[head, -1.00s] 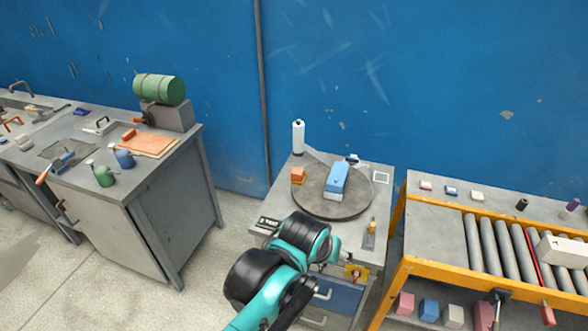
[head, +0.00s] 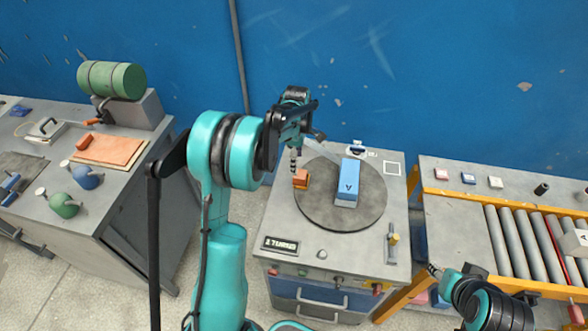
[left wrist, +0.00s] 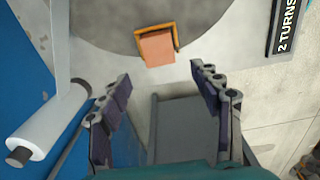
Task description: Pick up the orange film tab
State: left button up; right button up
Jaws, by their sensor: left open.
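An orange piece (head: 301,179) sits at the left edge of the round grey turntable (head: 365,207). In the left wrist view, the orange piece (left wrist: 157,47) has a flat salmon face and a yellow-orange rim; I cannot tell for sure that it is the film tab. My left gripper (head: 294,160) is over it in the head view. In the left wrist view the left gripper (left wrist: 160,78) is open and empty, with the piece beyond the fingertips, roughly between them. My right gripper (head: 435,270) is low by the conveyor; its jaws are too small to read.
A blue block (head: 348,184) lies on the turntable, right of the orange piece. A white film roll (left wrist: 38,132) with a pale strip stands beside my left gripper. A "2 TURNS" plate (head: 280,244) is on the table's front left. A roller conveyor (head: 515,240) stands at right.

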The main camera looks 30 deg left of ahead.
aim_at(300, 178)
pick_arm(q)
notch_tip(300, 178, down, 2)
jog(key=shift+s+d+b, duration=0.1)
jog(key=shift+b, duration=0.2)
jog(key=f+b, duration=0.1)
jog(key=f, duration=0.1)
jog(key=f+b, duration=0.1)
jog(key=f, duration=0.2)
jog(key=shift+a+f, duration=0.2)
jog(key=shift+f, duration=0.1)
jog(key=shift+r, duration=0.1)
jog(key=c, duration=1.3)
